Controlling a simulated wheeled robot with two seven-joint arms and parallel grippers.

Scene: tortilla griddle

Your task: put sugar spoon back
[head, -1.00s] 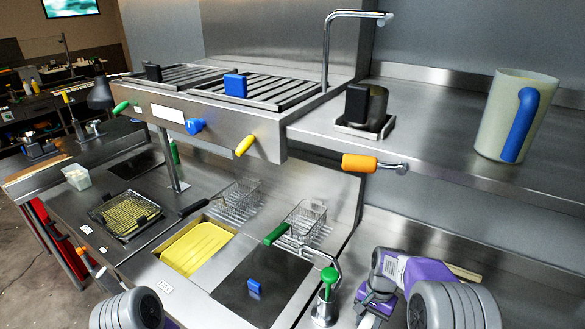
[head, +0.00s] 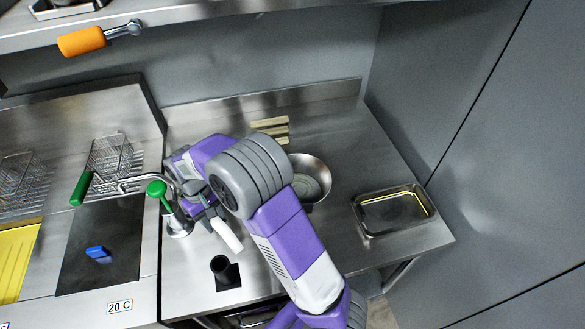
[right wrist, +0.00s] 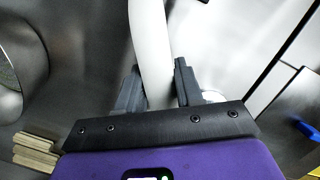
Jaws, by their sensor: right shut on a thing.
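My right gripper (head: 212,212) is over the steel counter beside the green-topped tap. In the right wrist view its two fingers (right wrist: 160,88) are closed on a long white handle (right wrist: 150,45), which I take to be the sugar spoon. In the head view the white handle (head: 228,236) sticks out below the gripper, tilted down to the right. The spoon's other end is hidden. A small black cup on a square base (head: 226,273) stands on the counter just below the handle, apart from it. My left gripper is not in view.
A steel bowl (head: 316,172) stands behind my right arm, near wooden sticks (head: 270,125). A steel tray (head: 360,222) is at the right. The green-topped tap (head: 172,215) is close to the gripper's left. An orange-handled lever (head: 82,41) juts from the shelf above.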

